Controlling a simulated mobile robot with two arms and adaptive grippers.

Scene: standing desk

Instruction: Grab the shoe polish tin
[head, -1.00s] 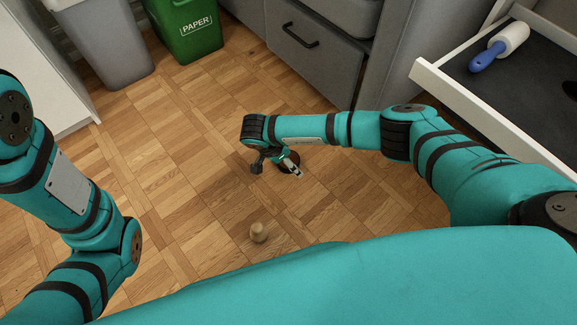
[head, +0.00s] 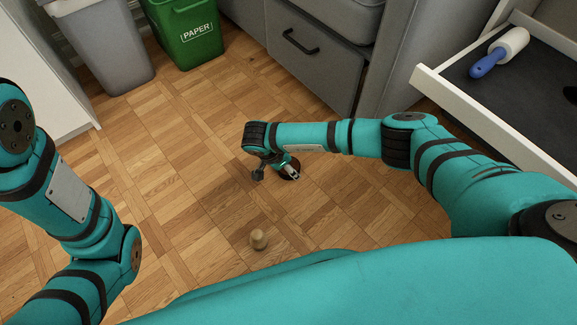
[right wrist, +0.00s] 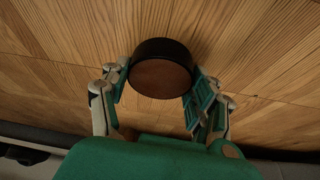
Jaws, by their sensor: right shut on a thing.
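The shoe polish tin (right wrist: 160,78) is a round, dark-rimmed tin with a brown face, seen in the right wrist view. My right gripper (right wrist: 158,85) has a finger on each side of it and is shut on it. In the head view the right gripper (head: 288,170) is low over the wooden floor, and the tin (head: 291,176) shows only as a small dark edge beside the fingers. My left arm comes in at the left of the head view, but its gripper is out of view.
A grey bin (head: 100,45) and a green paper bin (head: 187,30) stand at the back left. An open drawer (head: 440,82) with a lint roller (head: 499,52) is at right.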

